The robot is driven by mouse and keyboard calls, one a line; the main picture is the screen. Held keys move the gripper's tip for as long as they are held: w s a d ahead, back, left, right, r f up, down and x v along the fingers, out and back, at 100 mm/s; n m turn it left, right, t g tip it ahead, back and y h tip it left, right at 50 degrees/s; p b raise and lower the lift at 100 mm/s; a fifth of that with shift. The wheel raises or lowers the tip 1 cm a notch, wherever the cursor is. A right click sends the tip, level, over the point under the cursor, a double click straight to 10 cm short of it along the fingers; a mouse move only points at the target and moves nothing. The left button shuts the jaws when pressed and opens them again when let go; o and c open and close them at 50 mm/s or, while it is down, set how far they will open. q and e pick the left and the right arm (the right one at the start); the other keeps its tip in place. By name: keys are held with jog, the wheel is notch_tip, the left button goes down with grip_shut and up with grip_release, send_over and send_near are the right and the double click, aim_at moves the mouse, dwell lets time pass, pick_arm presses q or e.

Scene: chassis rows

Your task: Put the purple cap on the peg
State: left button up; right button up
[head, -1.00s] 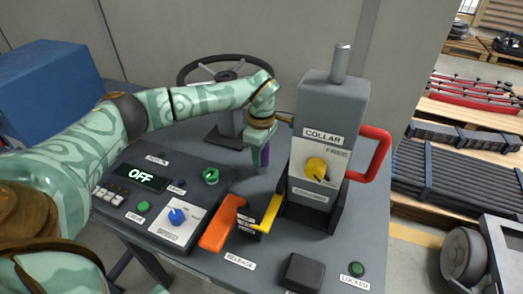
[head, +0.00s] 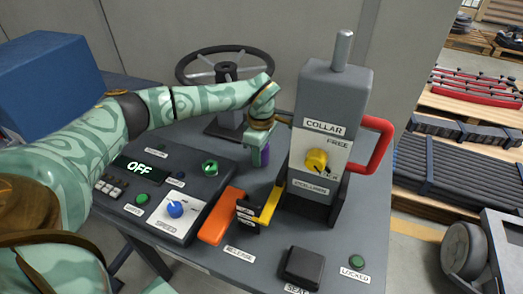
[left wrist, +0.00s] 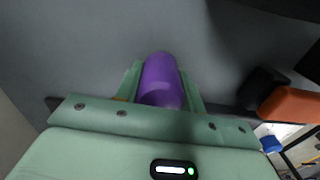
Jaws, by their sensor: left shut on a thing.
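The purple cap (left wrist: 161,80) is between the two green fingers of my left gripper (left wrist: 163,88) in the left wrist view. In the head view the purple cap (head: 264,154) shows partly behind the fingers of my left gripper (head: 258,156), low over the grey bench, left of the collar column. I cannot tell whether it touches the bench. A bare, upright grey metal peg (head: 343,48) stands on top of the collar column, above and to the right of the gripper. My right gripper is not in view.
The grey collar column (head: 334,92) has a red handle (head: 376,145) on its right and a yellow knob (head: 316,160) in front. An orange lever (head: 222,215) and a control panel (head: 180,160) lie left of it. A steering wheel (head: 227,68) stands behind.

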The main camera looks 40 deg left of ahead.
pick_arm(q)
jog(key=shift+f, duration=0.35)
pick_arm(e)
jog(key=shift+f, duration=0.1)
pick_arm(q)
jog(key=o, duration=1)
notch_tip(320, 180, up, 16)
jog(key=p, duration=0.5)
jog(key=shift+r, duration=0.15)
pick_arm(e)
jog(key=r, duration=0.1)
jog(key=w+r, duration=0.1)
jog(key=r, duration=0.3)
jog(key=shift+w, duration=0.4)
